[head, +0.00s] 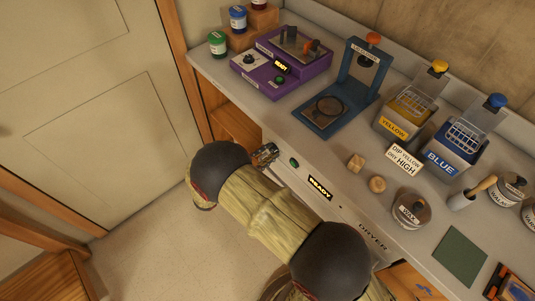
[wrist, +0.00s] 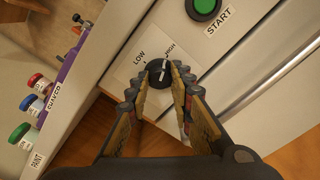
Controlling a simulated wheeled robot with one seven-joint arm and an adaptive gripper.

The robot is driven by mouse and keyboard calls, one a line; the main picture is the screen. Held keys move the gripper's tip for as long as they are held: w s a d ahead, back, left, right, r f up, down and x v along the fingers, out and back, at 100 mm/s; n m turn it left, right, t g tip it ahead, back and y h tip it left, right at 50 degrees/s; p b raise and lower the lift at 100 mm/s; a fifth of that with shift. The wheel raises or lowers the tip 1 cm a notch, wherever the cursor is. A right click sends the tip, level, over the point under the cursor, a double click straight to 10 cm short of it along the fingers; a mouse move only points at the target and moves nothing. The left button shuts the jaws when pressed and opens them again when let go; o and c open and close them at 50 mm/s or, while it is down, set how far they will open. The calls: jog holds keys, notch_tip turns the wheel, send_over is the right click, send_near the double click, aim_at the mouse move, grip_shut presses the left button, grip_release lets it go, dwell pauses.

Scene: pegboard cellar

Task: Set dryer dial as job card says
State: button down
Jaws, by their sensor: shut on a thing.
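The dryer dial (wrist: 158,73) is a round black knob on the dryer's white front panel, with LOW and HIGH printed above it. Its white mark points up and slightly right, toward HIGH. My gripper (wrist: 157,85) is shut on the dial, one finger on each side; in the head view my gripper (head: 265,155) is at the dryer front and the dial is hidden. The job card (head: 404,158) on the counter reads "DIP YELLOW DRY HIGH". The dryer (head: 345,215) has a lit READY display (head: 320,188).
A green START button (wrist: 204,6) is close to the dial. On the counter stand a purple machine (head: 262,73), a blue stand (head: 330,113), the yellow bin (head: 393,127) and the blue bin (head: 440,163). Wooden pieces (head: 377,184) lie near the front edge. The floor at left is clear.

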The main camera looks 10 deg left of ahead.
jog(key=shift+f+m, duration=0.1)
jog(key=shift+m, duration=0.3)
jog(key=c, duration=1.6)
grip_release()
jog(key=shift+o, duration=0.2)
jog(key=v, duration=1.2)
